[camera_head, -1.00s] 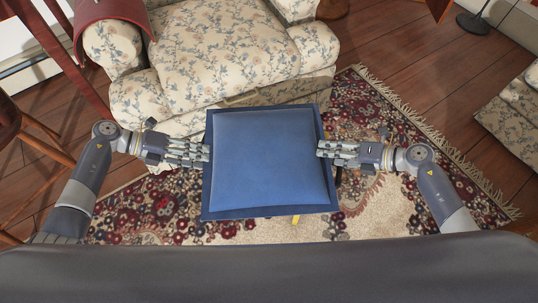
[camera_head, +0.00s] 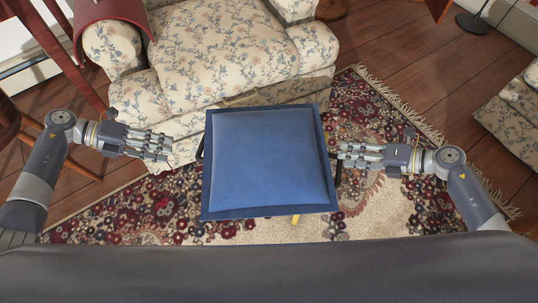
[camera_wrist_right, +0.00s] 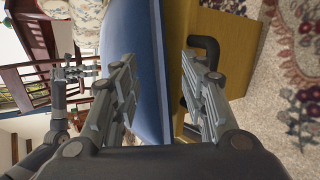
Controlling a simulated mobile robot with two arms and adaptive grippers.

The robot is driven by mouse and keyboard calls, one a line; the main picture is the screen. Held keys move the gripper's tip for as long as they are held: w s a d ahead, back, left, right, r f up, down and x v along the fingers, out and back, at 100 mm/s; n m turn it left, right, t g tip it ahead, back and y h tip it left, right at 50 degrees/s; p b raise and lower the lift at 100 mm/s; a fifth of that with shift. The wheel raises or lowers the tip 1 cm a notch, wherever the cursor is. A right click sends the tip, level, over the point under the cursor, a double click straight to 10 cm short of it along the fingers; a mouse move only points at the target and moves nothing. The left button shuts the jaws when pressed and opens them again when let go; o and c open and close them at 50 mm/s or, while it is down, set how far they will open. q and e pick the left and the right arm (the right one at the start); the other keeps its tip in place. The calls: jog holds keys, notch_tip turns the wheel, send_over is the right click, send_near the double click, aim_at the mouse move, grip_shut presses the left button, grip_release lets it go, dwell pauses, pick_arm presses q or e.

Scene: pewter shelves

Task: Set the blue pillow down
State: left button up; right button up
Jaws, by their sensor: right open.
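The blue pillow (camera_head: 268,160), square with a flat darker border, lies flat in the middle of the head view. It rests on a yellow-brown wooden piece with a dark handle (camera_wrist_right: 205,60), seen beside it in the right wrist view. My left gripper (camera_head: 168,148) is empty and clear of the pillow's left edge; its finger gap is hard to make out. My right gripper (camera_head: 343,155) is open beside the pillow's right edge, with a small gap. Its two fingers also show in the right wrist view (camera_wrist_right: 165,85), with the pillow's blue side (camera_wrist_right: 146,60) beyond them.
A floral armchair (camera_head: 205,55) stands just behind the pillow. A patterned rug (camera_head: 385,120) covers the floor around it. Another floral seat (camera_head: 515,115) is at the right edge and a wooden chair (camera_head: 45,145) at the left.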

jog(key=v, duration=0.5)
jog(key=shift+d+r, duration=0.2)
dwell(0.3)
